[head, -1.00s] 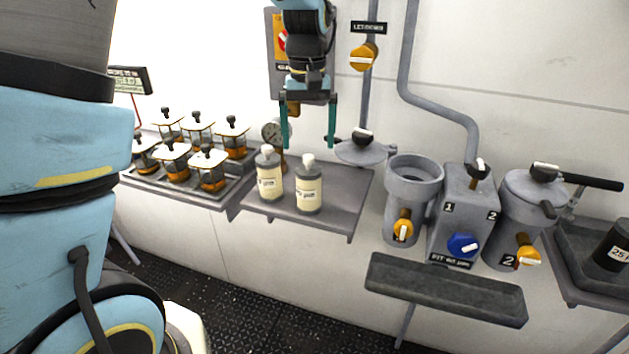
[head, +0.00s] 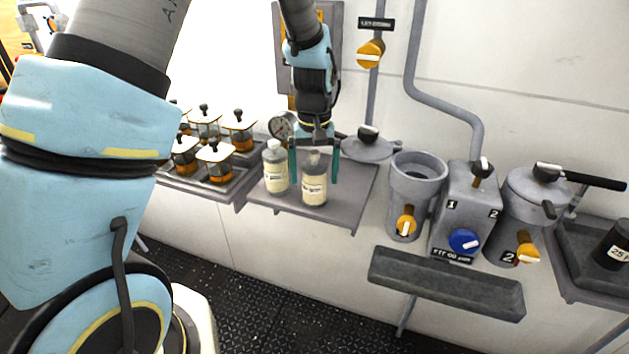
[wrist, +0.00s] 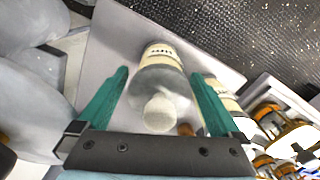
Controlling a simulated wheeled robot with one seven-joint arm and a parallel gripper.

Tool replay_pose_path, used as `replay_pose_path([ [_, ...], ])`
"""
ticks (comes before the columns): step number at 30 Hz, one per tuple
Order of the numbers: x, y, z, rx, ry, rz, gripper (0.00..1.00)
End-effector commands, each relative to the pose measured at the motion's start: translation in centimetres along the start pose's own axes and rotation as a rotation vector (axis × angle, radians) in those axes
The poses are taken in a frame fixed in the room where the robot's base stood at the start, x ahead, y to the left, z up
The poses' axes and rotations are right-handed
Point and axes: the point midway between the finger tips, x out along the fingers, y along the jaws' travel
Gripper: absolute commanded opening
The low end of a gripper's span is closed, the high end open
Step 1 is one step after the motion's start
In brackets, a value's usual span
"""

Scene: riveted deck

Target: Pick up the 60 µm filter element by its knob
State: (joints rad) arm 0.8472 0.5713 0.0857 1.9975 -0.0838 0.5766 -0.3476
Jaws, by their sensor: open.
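Two grey-and-cream filter elements with round knobs on top stand upright on the grey shelf. The right one (head: 314,190) is between the fingers of my gripper (head: 313,178); the left one (head: 275,175) stands just beside it. The labels are too small to read, so I cannot tell which is 60 µm. In the wrist view my open gripper (wrist: 160,73) has the right element's pale knob (wrist: 160,112) between its teal fingers, with gaps on both sides. The left element (wrist: 227,97) is partly hidden behind a finger there.
A tray of jars with orange bases (head: 215,162) stands left of the shelf (head: 345,215). An open grey housing (head: 416,185), a control block with a blue knob (head: 464,241) and a lidded housing (head: 520,205) stand right. A black can (head: 613,245) sits far right.

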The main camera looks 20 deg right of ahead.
Motion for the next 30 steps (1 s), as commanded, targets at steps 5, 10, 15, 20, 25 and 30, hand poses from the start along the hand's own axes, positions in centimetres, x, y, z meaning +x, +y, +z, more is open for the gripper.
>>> replay_pose_path([
  [5, -0.02, 0.01, -0.01, 0.000, 0.000, 0.000, 0.92],
  [10, -0.03, 0.02, -0.02, 0.000, 0.000, 0.000, 0.73],
  [15, -0.04, 0.02, -0.02, 0.000, 0.001, 0.000, 0.54],
  [20, -0.05, 0.02, -0.02, 0.000, 0.001, 0.000, 0.36],
  [25, -0.06, 0.02, -0.03, 0.000, 0.001, 0.000, 0.17],
  [30, -0.08, 0.02, -0.04, 0.000, 0.001, 0.001, 0.09],
])
